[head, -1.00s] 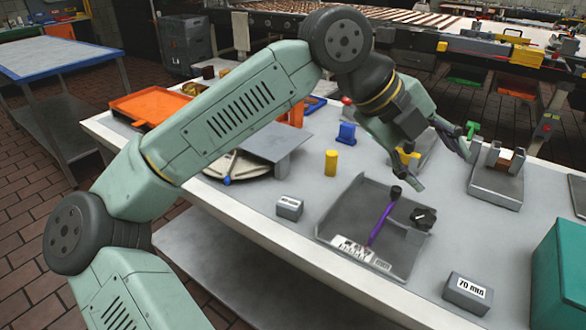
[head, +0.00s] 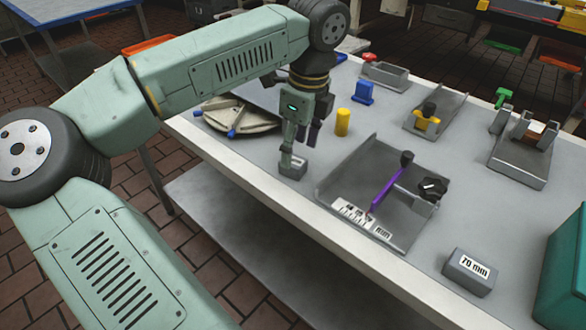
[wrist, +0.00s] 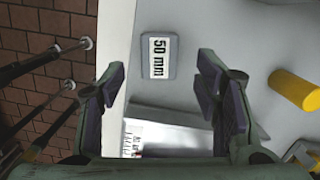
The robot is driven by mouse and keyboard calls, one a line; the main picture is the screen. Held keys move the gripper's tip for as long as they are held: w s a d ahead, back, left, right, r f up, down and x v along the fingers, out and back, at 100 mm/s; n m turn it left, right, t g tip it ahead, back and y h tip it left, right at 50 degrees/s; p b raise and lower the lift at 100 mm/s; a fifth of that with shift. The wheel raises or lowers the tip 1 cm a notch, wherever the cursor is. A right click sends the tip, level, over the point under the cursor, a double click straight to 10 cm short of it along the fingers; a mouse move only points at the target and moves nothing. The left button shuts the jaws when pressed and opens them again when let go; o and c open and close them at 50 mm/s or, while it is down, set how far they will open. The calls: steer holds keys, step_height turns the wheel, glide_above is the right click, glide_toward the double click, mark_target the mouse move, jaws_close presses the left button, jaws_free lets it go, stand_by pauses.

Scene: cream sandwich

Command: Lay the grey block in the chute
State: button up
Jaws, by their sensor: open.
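A small grey block (head: 293,169) lies on the table near its front edge, left of a grey tray. In the wrist view the block (wrist: 159,57) has a white "50 mm" label and shows between my finger lines, slightly ahead of the tips. My gripper (head: 298,150) points down over it, open and empty; a finger partly hides the block in the head view. A second grey block (head: 470,272), labelled "70 mm", sits at the front right. The shallow grey tray (head: 362,158) has low walls, a ruler strip, a purple stick and a black knob. I cannot tell which grey holder is the chute.
A yellow cylinder (head: 342,122) stands just behind the gripper, with a blue piece (head: 364,92) beyond. Other grey holders (head: 440,110) stand farther back, one with a yellow-and-black piece. A teal box (head: 566,270) is at the right edge. A round board (head: 238,115) is at left.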

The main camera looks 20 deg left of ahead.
mark_target(293, 161)
steer(key=f, duration=0.2)
steer(key=a+f+b, duration=0.1)
steer(key=f, duration=0.1)
steer(key=shift+f, duration=0.25)
steer(key=shift+r, duration=0.1)
steer(key=shift+c, duration=0.3)
jaws_close()
